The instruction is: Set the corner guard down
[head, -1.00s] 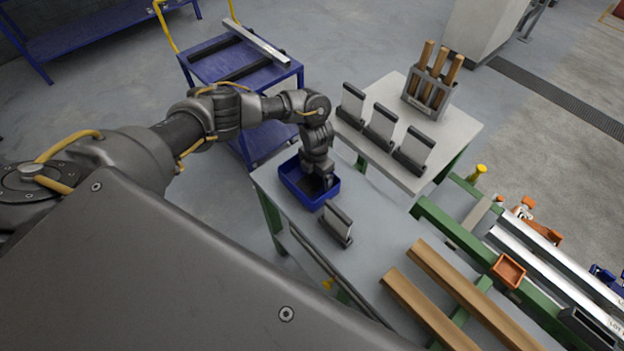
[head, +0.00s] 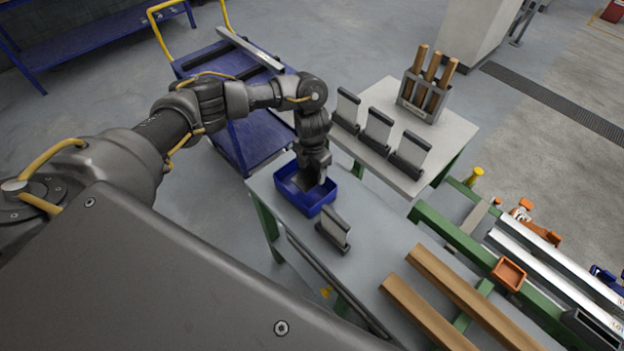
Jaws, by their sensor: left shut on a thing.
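My right gripper is not in view.
A dark holder with a pale card (head: 334,230) stands close to the bin's right. Several similar holders and a rack of wooden-handled tools (head: 427,90) stand on a side table (head: 455,130). Wooden bars (head: 470,290) lie at right. A blue cart (head: 240,130) is behind the arm.

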